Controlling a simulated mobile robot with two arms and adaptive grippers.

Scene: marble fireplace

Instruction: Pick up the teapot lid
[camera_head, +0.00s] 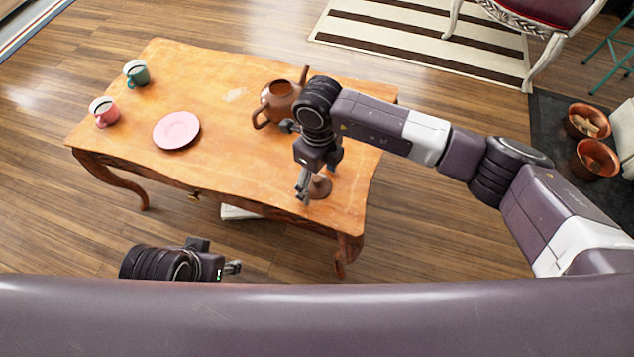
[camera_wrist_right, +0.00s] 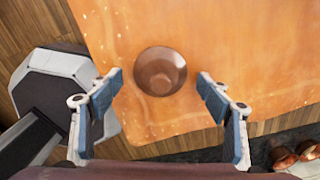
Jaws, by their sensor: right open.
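The brown teapot (camera_head: 281,100) stands on the wooden table near its back right, its top showing a dark round opening. The small brown round lid (camera_head: 320,187) rests apart from it near the table's front right corner. In the right wrist view the lid (camera_wrist_right: 160,70) shows from above, between and just beyond the fingertips. My right gripper (camera_head: 304,184) is open and empty, above and beside the lid. In the wrist view its two fingers (camera_wrist_right: 161,82) are spread wider than the lid. My left gripper (camera_head: 233,267) is low in front of the table; its finger opening is unclear.
The wooden table (camera_head: 235,165) also holds a pink plate (camera_head: 176,130), a pink mug (camera_head: 103,111) and a green mug (camera_head: 136,74) to the left. Copper bowls (camera_head: 594,160) stand on the floor at right. The table's front middle is clear.

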